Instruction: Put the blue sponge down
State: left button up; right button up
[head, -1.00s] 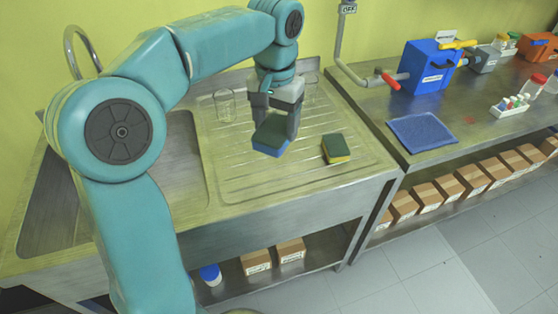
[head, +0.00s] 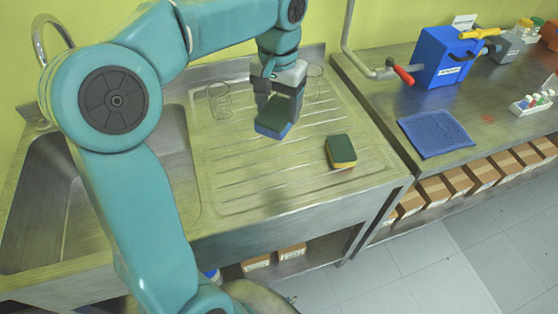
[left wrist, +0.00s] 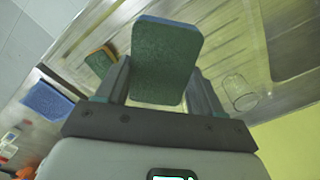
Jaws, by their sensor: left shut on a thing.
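The blue sponge (head: 273,117), with a dark green top and a blue side, is held between the fingers of my left gripper (head: 281,104). In the left wrist view the sponge (left wrist: 165,60) sits between the two fingers (left wrist: 163,90). The sponge is over the ribbed steel drainboard (head: 240,190); I cannot tell whether it touches the board. My right gripper is in neither view.
A yellow sponge with a green top (head: 341,151) lies to the right on the drainboard. Glass beakers stand behind, one at the left (head: 219,101) and one at the right (head: 315,80). A blue cloth (head: 436,134) lies on the bench. The drainboard's front is clear.

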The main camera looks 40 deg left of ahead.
pick_arm(q)
notch_tip(320, 180, down, 13)
jog(key=shift+s+f, duration=0.1)
notch_tip(320, 180, down, 5)
jog(key=shift+r, duration=0.1)
jog(key=shift+w, duration=0.2)
jog(key=shift+d, duration=0.1)
jog(key=shift+b, duration=0.4)
jog(key=o, duration=1.1)
